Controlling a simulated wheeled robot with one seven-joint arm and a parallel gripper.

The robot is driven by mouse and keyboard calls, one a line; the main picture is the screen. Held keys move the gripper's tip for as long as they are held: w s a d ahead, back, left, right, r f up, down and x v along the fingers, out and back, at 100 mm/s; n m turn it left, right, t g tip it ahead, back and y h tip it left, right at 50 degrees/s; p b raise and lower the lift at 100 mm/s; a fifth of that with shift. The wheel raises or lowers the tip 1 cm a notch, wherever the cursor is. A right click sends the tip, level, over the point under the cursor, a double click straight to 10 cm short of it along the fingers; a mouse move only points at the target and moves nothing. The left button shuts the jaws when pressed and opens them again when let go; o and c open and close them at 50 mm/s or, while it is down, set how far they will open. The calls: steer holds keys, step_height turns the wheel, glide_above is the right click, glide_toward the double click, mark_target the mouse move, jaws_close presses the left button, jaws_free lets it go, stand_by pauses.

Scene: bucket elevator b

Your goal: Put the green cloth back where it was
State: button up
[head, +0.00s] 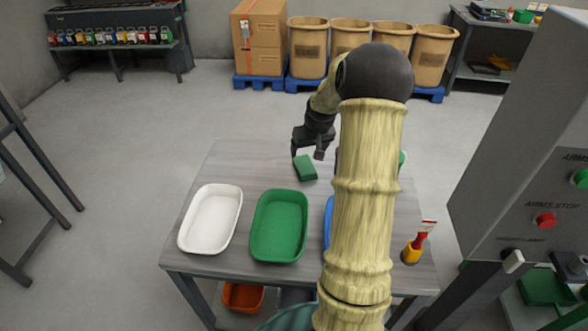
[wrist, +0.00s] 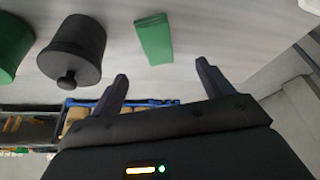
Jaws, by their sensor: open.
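A green folded cloth (head: 305,168), looking like a small flat block, lies on the grey table near its far edge. It also shows in the wrist view (wrist: 154,38), just beyond the fingertips and roughly between them. My gripper (head: 306,154) is at the far side of the cloth, with its fingers apart. In the wrist view my gripper (wrist: 161,69) is open with nothing between its fingers. A white tray (head: 211,218) and a green tray (head: 279,226) stand at the table's front left. A blue tray (head: 328,220) is mostly hidden behind my arm.
A black lidded pot (wrist: 75,45) and a green object (wrist: 12,45) stand beside the cloth in the wrist view; my arm largely hides that area in the head view. A red-and-yellow brush (head: 415,246) is at the right. A grey control cabinet (head: 510,150) stands right of the table.

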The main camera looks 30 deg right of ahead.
steer(key=s+a+r+n, duration=0.1)
steer(key=s+a, duration=0.2)
steer(key=a, duration=0.5)
steer(key=s+a+r+n, duration=0.15)
steer(key=s+a, duration=0.25)
steer(key=a, duration=0.4)
steer(key=s+a+g+y, duration=0.1)
steer(key=s+a, duration=1)
steer(key=s, duration=0.3)
steer(key=shift+a+r+g, duration=0.25)
steer(key=shift+r+g, duration=0.05)
steer(key=shift+r, duration=0.05)
